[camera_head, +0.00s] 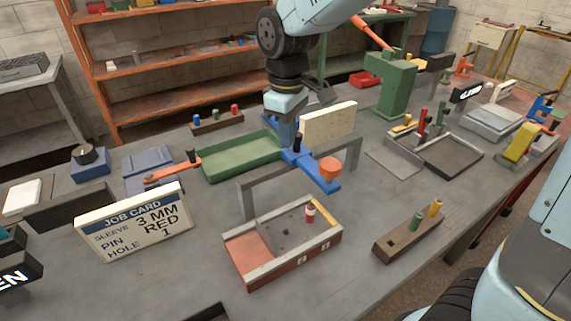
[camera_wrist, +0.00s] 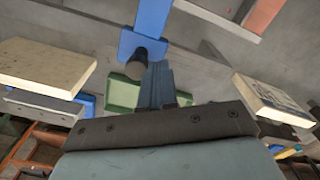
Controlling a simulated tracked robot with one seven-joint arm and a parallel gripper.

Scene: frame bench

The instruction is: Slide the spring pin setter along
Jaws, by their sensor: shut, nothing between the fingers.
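The blue spring pin setter (camera_head: 322,181) lies across a grey bridge-shaped rail (camera_head: 262,187), its orange round cap (camera_head: 330,168) toward the front and a black knob (camera_head: 297,145) toward the back. My gripper (camera_head: 287,141) is shut and empty, pointing down just behind the knob. In the wrist view, the setter (camera_wrist: 146,28) shows ahead of my closed fingers (camera_wrist: 158,85), with the dark knob (camera_wrist: 138,64) close beside them; I cannot tell whether they touch. Below the rail, a red-walled fixture (camera_head: 268,281) holds a red-and-white pin (camera_head: 310,211).
A job card (camera_head: 135,222) reading sleeve 3 mm, pin red, hole 1 stands left. A green tray (camera_head: 240,158) and blank cream board (camera_head: 328,122) are behind the rail. A brown block (camera_head: 408,238) with green and yellow pegs stands right. Bare bench lies between block and fixture.

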